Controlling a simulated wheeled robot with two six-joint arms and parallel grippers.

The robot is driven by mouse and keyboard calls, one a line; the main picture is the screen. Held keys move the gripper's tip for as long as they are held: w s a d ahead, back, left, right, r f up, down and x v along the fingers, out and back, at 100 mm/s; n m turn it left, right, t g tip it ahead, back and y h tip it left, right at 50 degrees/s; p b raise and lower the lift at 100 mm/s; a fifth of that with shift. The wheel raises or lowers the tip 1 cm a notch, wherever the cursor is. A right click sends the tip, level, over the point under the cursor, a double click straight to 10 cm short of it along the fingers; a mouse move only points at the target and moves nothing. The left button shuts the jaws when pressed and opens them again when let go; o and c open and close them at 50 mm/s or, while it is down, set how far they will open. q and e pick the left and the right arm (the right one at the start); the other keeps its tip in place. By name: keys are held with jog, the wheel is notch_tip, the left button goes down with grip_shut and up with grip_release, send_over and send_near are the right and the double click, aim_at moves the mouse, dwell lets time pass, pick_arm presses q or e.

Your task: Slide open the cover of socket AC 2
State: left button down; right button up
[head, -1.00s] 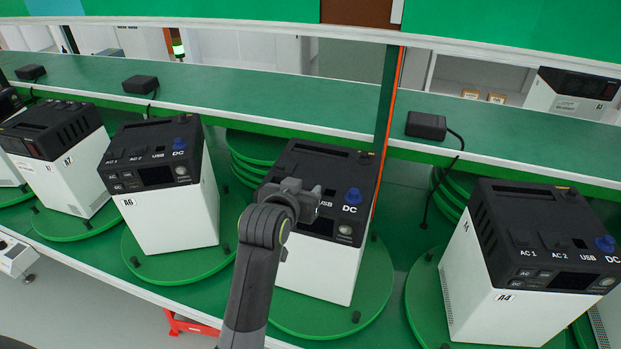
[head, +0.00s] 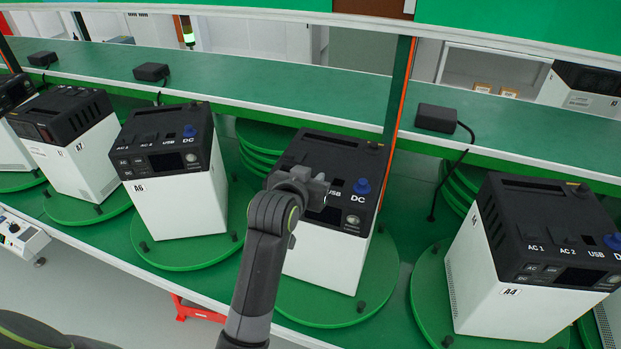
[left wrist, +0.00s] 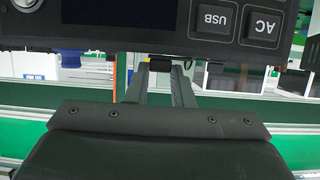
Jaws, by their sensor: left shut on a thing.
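The middle black-and-white power unit (head: 325,262) stands on a green turntable (head: 375,290). Its blue DC knob (head: 362,186) and USB label show, but my left gripper (head: 318,188) hides its AC 1 and AC 2 sockets in the head view. In the left wrist view the fingers (left wrist: 160,75) converge on a small dark piece (left wrist: 160,66) at the edge of the unit's upside-down front panel (left wrist: 140,42). The gripper is shut on this piece, seemingly the socket cover; its label cannot be read. How far the cover is slid cannot be seen. My right gripper is out of view.
Similar units stand on turntables to the left, including A6 (head: 178,205), and at right, A4 (head: 515,310). A green shelf (head: 280,95) with black adapters (head: 436,117) runs behind. A green-and-orange post (head: 397,130) rises just behind the middle unit.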

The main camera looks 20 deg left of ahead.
aim_at(319, 170)
pick_arm(q)
jog(key=w, duration=0.5)
jog(key=shift+w+d, duration=0.1)
jog(key=shift+w, duration=0.15)
jog(key=shift+s+r, duration=0.1)
jog(key=shift+r, duration=0.05)
jog(key=c, duration=1.5)
grip_release()
jog(key=shift+o, duration=1.3)
jog(key=shift+w, duration=0.25)
